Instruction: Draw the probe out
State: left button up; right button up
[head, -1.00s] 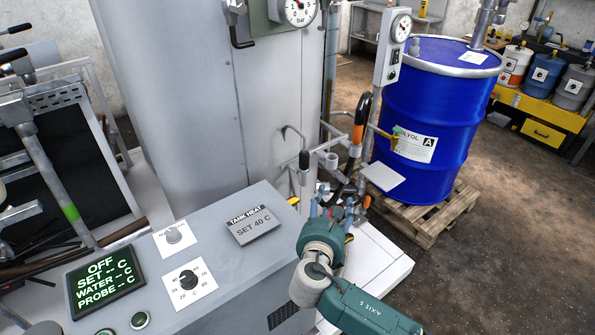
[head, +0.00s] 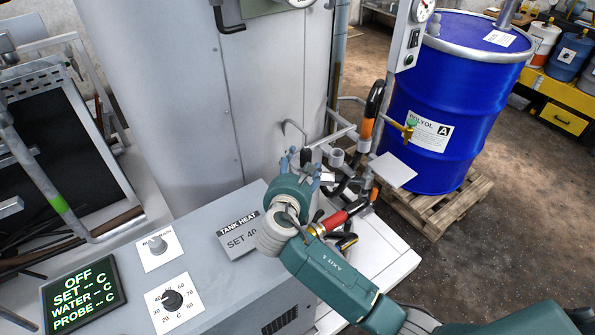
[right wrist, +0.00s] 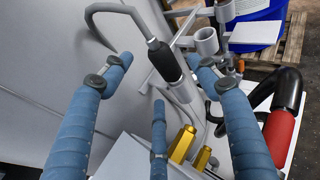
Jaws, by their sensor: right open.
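The probe appears to be the black-handled piece (right wrist: 164,62) with a bent grey tube, in the middle of the right wrist view. It stands near upright beside the grey tank wall. In the head view its black handle (head: 306,157) shows just past my right gripper's fingers. My right gripper (head: 303,166) is open, its blue fingers pointing at the handle. In the right wrist view the open fingers (right wrist: 160,80) stand on either side of the handle, with a third finger below. I cannot tell whether any finger touches it. My left gripper is not in view.
A grey cup-like holder (right wrist: 207,41) and a red-and-black hose (right wrist: 282,125) are close on the right. Brass fittings (right wrist: 182,143) lie below. The control panel (head: 85,292) reads OFF. A blue drum (head: 455,100) stands on a pallet (head: 440,215) behind.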

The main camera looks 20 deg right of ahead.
aim_at(302, 160)
jog(key=x, duration=0.3)
jog(key=shift+w+d+f, duration=0.15)
jog(key=shift+w+d, duration=0.05)
jog(key=shift+w, duration=0.05)
jog(key=shift+x, duration=1.05)
jog(key=shift+w, duration=0.15)
jog(key=shift+c, duration=0.5)
jog(key=c, duration=1.3)
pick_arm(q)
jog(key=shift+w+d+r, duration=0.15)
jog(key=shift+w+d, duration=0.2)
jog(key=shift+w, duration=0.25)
pick_arm(e)
jog(key=shift+o, duration=0.2)
